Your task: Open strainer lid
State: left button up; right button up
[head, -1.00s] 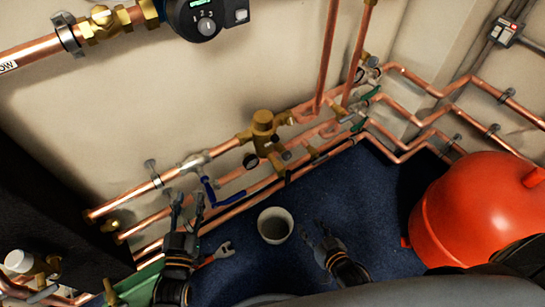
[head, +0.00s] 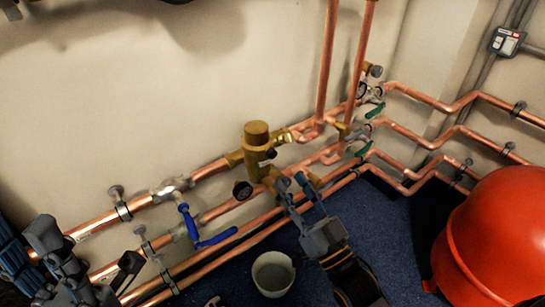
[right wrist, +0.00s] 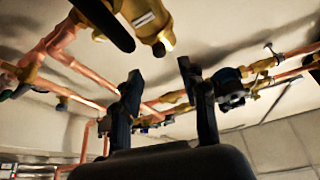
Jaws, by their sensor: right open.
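A brass fitting (head: 257,150) with a domed top and a small round gauge sits on the upper copper pipe in the head view. I cannot tell which part of it is the strainer lid. My right gripper (head: 294,187) is open and empty, its fingertips just below and right of the brass fitting. In the right wrist view the two fingers (right wrist: 162,92) stand apart with pipes behind them. A brass body with a bright end (right wrist: 150,22) hangs above them there. My left gripper (head: 85,255) is at the lower left before the pipes; its fingers are unclear.
Parallel copper pipes (head: 90,228) run along the wall. A blue lever valve (head: 205,232) is left of the brass fitting. A pale bucket (head: 272,274) stands on the blue floor.

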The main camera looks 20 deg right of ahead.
aim_at(274, 156)
jog(key=b+x, duration=0.1)
jog(key=x, duration=0.7)
jog(key=shift+w+a+r, duration=0.1)
jog(key=shift+w, duration=0.25)
jog(key=shift+s, duration=0.15)
grip_shut()
